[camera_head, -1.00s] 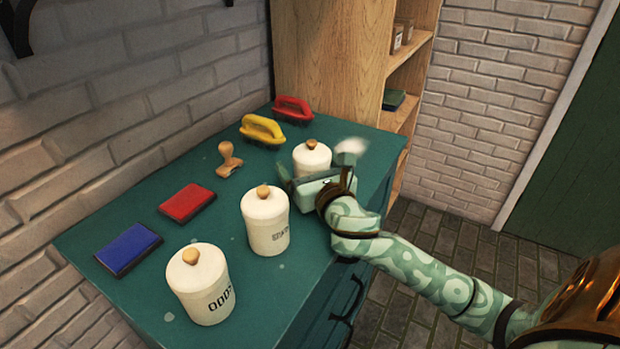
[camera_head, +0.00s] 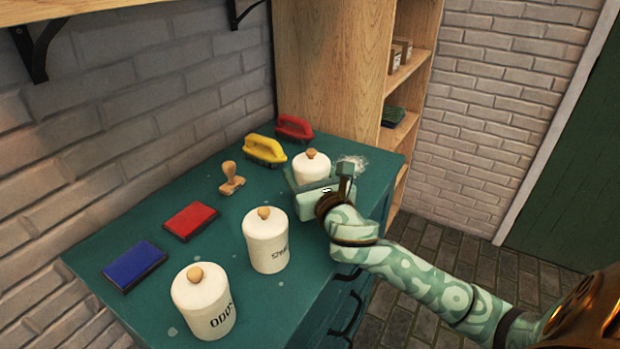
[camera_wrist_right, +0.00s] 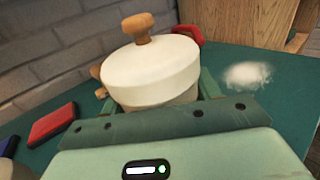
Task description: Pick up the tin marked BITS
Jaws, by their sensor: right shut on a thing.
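Three cream tins with wooden knobs stand along the right side of the green cabinet top. The near tin (camera_head: 204,303) reads ODDS. The middle tin (camera_head: 267,245) has lettering I cannot read surely. My right gripper (camera_head: 310,183) is shut on the far tin (camera_head: 311,166), around its body below the lid. In the right wrist view the far tin (camera_wrist_right: 150,72) sits between the fingers, slightly tilted in the picture; its label is hidden. I cannot tell whether it is clear of the top. My left gripper is not in view.
A white fluffy clump (camera_head: 353,164) lies beside the far tin. A blue pad (camera_head: 134,265), red pad (camera_head: 190,219), wooden stamp (camera_head: 231,179), yellow-handled brush (camera_head: 264,150) and red-handled brush (camera_head: 294,128) lie on the cabinet top (camera_head: 110,235). A wooden shelf unit (camera_head: 330,70) stands behind.

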